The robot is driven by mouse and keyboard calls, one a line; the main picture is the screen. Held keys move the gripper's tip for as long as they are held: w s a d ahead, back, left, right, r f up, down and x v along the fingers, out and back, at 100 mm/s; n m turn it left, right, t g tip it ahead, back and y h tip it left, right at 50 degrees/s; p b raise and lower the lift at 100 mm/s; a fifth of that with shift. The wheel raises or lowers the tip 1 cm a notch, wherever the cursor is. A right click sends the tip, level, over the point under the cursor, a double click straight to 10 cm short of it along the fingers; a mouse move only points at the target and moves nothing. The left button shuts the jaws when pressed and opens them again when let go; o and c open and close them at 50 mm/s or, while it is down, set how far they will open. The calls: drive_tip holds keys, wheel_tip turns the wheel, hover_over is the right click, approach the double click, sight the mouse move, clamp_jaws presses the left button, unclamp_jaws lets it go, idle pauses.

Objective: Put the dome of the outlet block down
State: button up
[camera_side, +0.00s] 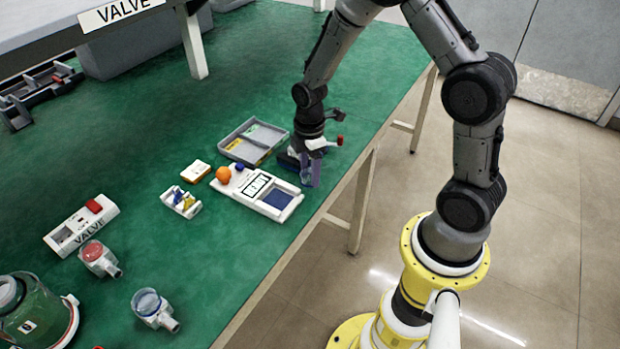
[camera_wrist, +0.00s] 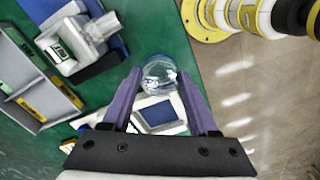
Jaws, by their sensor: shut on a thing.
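In the wrist view, my gripper (camera_wrist: 160,84) has its two purple fingers closed on a clear, rounded dome (camera_wrist: 159,72) at the fingertips. In the side view, my gripper (camera_side: 311,180) points down near the table's right edge, beside the white device with the blue pad; the dome is too small to make out there. A white and grey block with a pipe stub (camera_wrist: 78,40) stands on a dark blue base at the upper left of the wrist view. I cannot tell whether this is the outlet block.
The white device (camera_side: 248,184) with a display and blue pad lies close to my gripper. A grey divided tray (camera_side: 235,150) is behind it. Two domed blocks, one red-topped (camera_side: 97,257) and one clear-blue (camera_side: 152,306), stand at the front left.

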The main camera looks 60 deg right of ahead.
sight(310, 173)
drive_tip(key=shift+f, duration=1.4)
drive_tip(key=shift+f, duration=0.2)
drive_tip(key=o, duration=1.3)
drive_tip(key=shift+r, duration=0.15)
wheel_tip(310, 173, up, 12)
drive_tip(key=s+a+r+m+t, duration=0.35)
drive_tip(key=s+r+m, duration=0.25)
drive_tip(key=s+r, duration=0.45)
drive_tip(key=s+a+r+m, duration=0.1)
drive_tip(key=s+m, duration=0.1)
drive_tip(key=s+a+r+m+t, duration=0.1)
drive_tip(key=s+r+m, duration=0.1)
drive_tip(key=s, duration=0.1)
drive_tip(key=s+a+r+m+t, duration=0.1)
drive_tip(key=s+r+m, duration=0.1)
drive_tip(key=s, duration=0.1)
drive_tip(key=shift+s+a, duration=0.1)
drive_tip(key=shift+a, duration=0.05)
